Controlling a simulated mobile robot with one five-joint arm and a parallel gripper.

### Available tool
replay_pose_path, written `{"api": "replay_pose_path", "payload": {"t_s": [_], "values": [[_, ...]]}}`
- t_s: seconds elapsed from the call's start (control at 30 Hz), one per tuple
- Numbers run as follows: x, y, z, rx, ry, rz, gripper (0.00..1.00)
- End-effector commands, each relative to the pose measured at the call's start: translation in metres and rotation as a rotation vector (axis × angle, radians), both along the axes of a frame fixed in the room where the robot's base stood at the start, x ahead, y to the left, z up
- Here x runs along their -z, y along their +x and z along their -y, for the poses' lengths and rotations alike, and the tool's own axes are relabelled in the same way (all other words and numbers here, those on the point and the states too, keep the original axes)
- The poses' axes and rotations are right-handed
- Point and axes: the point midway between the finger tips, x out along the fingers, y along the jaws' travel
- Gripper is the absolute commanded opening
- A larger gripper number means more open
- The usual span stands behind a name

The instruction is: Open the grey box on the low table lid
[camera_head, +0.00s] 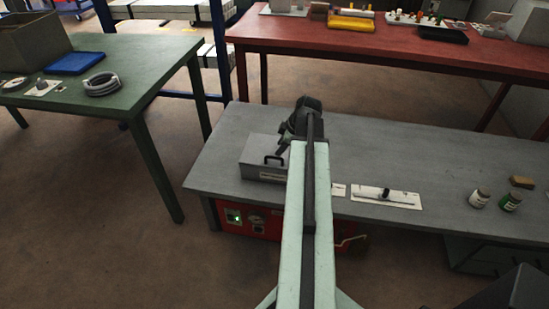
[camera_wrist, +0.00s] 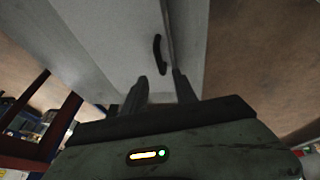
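The grey box (camera_head: 258,152) sits at the left part of the low grey table (camera_head: 230,125), its lid down. A black handle (camera_head: 272,158) shows on it. My gripper (camera_head: 285,143) is at the box's right side in the head view, and my arm hides that part of the box. In the wrist view my gripper (camera_wrist: 162,80) has its two dark fingers apart with nothing between them. The handle (camera_wrist: 158,55) is just beyond the fingertips on a pale grey face of the box (camera_wrist: 110,40). Whether a finger touches the box, I cannot tell.
A green table (camera_head: 140,75) stands left, a red table (camera_head: 400,50) behind. The low table's back middle is clear.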

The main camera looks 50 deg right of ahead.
Motion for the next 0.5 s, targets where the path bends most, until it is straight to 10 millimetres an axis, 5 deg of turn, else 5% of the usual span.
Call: {"api": "replay_pose_path", "payload": {"t_s": [0.3,0.5], "values": [[0.057,0.024,-0.003,-0.001,0.0,-0.001,0.34],[0.062,0.029,-0.004,-0.001,0.0,-0.001,0.34]]}}
